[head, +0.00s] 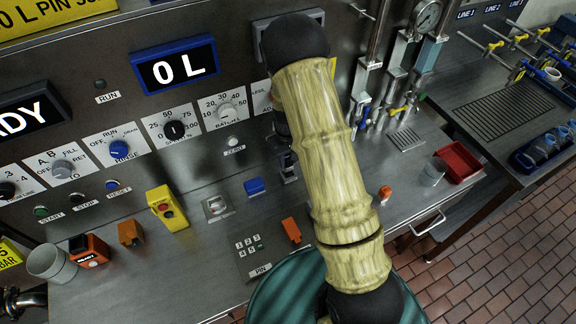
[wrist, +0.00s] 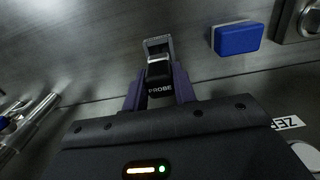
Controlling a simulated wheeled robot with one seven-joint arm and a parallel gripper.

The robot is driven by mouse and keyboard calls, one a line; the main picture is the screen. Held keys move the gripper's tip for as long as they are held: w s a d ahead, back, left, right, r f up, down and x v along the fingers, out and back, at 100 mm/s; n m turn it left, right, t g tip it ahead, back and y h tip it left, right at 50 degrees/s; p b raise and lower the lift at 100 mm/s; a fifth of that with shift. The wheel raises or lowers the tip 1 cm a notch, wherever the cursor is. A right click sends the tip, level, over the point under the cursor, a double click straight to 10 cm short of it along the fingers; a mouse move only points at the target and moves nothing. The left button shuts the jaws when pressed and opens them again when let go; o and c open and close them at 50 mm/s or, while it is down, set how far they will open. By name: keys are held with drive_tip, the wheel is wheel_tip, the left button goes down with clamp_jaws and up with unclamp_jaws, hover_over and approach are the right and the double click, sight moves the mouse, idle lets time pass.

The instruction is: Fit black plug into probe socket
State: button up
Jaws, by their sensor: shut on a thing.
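My gripper (wrist: 159,88) is shut on the black plug (wrist: 158,70), with one dark purple finger on each side of it. The grey, frame-like probe socket (wrist: 157,41) stands just beyond the plug in the wrist view. The plug's far end meets or overlaps the socket's frame. I cannot tell whether it is inside or how deep. White PROBE lettering shows between the fingers. In the head view my arm hides most of the gripper and plug; a dark part of the socket area (head: 287,172) shows at the arm's left edge.
A blue block (head: 254,187) sits close beside the socket, also in the wrist view (wrist: 238,38). The upright panel with the ZERO button (head: 233,141) rises behind. A keypad (head: 250,244) and an orange block (head: 291,230) lie nearer the counter's front. A red tray (head: 459,161) is at right.

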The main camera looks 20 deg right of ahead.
sight(288, 167)
drive_tip(key=shift+f, duration=0.3)
drive_tip(key=shift+f+p, duration=0.65)
drive_tip(key=shift+f, duration=1.45)
drive_tip(key=o, duration=1)
drive_tip(key=shift+a, duration=0.1)
